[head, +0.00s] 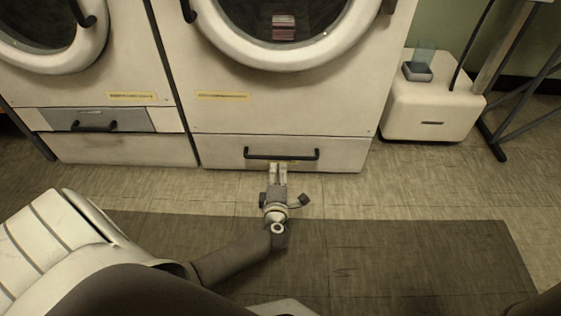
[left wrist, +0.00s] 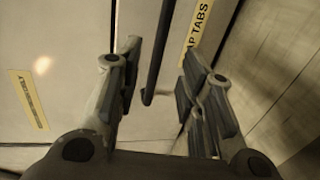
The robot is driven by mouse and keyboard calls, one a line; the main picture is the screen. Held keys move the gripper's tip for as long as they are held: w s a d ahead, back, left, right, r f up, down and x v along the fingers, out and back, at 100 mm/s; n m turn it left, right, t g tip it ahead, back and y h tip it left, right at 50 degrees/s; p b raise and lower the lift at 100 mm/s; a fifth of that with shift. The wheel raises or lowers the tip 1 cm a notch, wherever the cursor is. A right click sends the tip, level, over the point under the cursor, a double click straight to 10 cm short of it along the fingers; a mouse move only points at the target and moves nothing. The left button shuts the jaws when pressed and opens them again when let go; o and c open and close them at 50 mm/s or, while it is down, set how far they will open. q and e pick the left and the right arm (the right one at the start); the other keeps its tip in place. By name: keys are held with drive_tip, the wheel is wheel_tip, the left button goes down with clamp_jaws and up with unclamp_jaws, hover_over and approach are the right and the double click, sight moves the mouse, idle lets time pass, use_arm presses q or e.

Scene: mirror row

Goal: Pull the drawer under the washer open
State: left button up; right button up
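The pale drawer (head: 340,152) under the middle washer (head: 300,110) looks shut, its front about flush with the machine. It has a long black bar handle (head: 281,153), which also shows in the left wrist view (left wrist: 155,60). My left gripper (head: 278,170) is just below and in front of the middle of this handle. In the left wrist view its two fingers (left wrist: 160,85) stand apart, with the handle seen in the gap between them. I cannot tell whether a finger touches the bar. My right gripper is not in view.
Another machine (head: 100,85) at the left has a lower panel with a black handle (head: 93,126). A white box (head: 430,105) with a small grey device on top stands at the right, beside dark metal legs. A dark mat (head: 400,260) covers the floor in front.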

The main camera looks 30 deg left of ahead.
sight(279, 156)
use_arm(q)
drive_tip(key=shift+b+x, duration=2.7)
drive_tip(key=shift+x, duration=1.95)
clamp_jaws()
